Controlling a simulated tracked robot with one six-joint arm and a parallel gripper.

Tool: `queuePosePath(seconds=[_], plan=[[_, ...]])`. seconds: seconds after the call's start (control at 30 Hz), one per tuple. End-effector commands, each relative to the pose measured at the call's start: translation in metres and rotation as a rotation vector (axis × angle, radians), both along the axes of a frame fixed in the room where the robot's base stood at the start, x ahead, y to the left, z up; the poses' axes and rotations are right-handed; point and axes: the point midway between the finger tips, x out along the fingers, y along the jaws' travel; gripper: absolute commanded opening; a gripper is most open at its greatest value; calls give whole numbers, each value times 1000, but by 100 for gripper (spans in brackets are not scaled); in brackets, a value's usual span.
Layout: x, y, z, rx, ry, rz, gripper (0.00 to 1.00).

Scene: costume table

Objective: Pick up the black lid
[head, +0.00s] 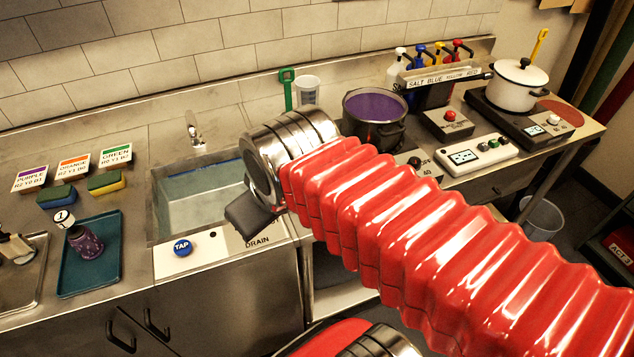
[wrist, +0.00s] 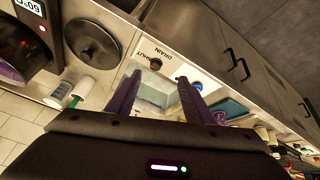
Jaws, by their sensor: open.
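The black lid (wrist: 96,44) is a dark round disc with a raised knob. It lies on the pale counter at the upper left of the wrist view, between the dark pot and the sink. I cannot make it out in the head view, where my arm covers that stretch of counter. My gripper (wrist: 158,92) has two purple fingers spread apart with nothing between them. They point towards the sink and drain panel, and the lid is off to their left, apart from them. In the head view a dark part of my gripper (head: 252,214) shows over the sink's right edge; its fingertips are hidden.
A dark pot of purple liquid (head: 375,108) stands right of the sink (head: 200,200). A clear cup (head: 307,91) and green-handled tool (head: 287,88) stand behind. A white pot (head: 517,86) is far right. A teal tray (head: 90,255) is left.

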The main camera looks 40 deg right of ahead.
Motion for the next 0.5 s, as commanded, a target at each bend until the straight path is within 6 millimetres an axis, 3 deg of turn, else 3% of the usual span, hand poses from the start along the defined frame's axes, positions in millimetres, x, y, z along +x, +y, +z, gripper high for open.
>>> queuePosePath(seconds=[0.5], plan=[[44,-56,10,-423,158,634,47]])
